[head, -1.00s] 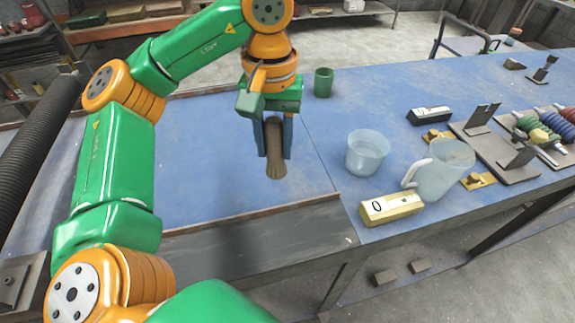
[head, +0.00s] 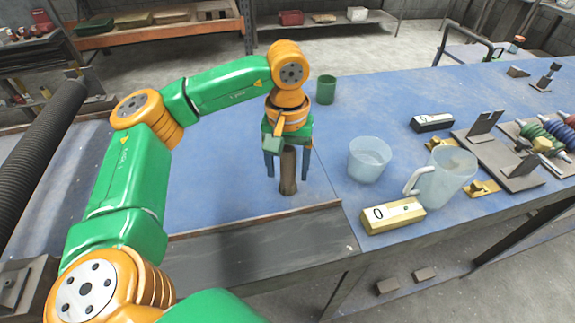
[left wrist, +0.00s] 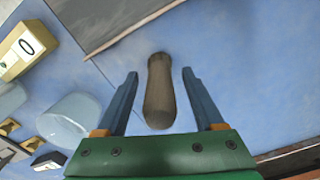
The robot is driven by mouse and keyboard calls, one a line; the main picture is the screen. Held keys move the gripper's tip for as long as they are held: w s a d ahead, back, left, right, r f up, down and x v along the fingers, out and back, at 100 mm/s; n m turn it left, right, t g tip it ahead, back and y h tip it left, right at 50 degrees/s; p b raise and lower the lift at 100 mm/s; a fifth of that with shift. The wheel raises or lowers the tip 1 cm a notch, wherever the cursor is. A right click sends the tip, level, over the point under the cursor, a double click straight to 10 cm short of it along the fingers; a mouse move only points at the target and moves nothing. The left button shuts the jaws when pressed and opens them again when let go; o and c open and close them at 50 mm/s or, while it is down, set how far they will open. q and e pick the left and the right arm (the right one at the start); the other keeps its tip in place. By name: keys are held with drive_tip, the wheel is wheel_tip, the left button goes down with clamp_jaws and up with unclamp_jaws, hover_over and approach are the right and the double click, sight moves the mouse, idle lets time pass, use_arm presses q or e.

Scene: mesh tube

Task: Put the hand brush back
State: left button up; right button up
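The hand brush (head: 288,172), a brown elongated piece, is upright in the head view, near the front of the blue bench top (head: 235,195). My left gripper (head: 287,176) is above and around it, fingers pointing down and spread, one on each side. The left wrist view shows the brush (left wrist: 160,92) between the fingers (left wrist: 159,75), with a clear gap on both sides. My right gripper is not in view.
A green cup (head: 326,89) stands behind the gripper. To the right are a clear beaker (head: 369,160), a jug (head: 446,178), a yellow box marked 0 (head: 392,216), a black box (head: 431,122) and metal brackets (head: 500,150). A dark strip (head: 262,244) edges the bench front.

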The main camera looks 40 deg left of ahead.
sight(288, 150)
use_arm(q)
drive_tip(key=shift+r, duration=0.6)
wheel_tip(288, 150, up, 4)
drive_tip(key=shift+r, duration=0.1)
wheel_tip(288, 150, up, 6)
drive_tip(key=p, duration=0.2)
drive_tip(key=shift+p, duration=0.35)
drive_tip(key=shift+r, duration=0.55)
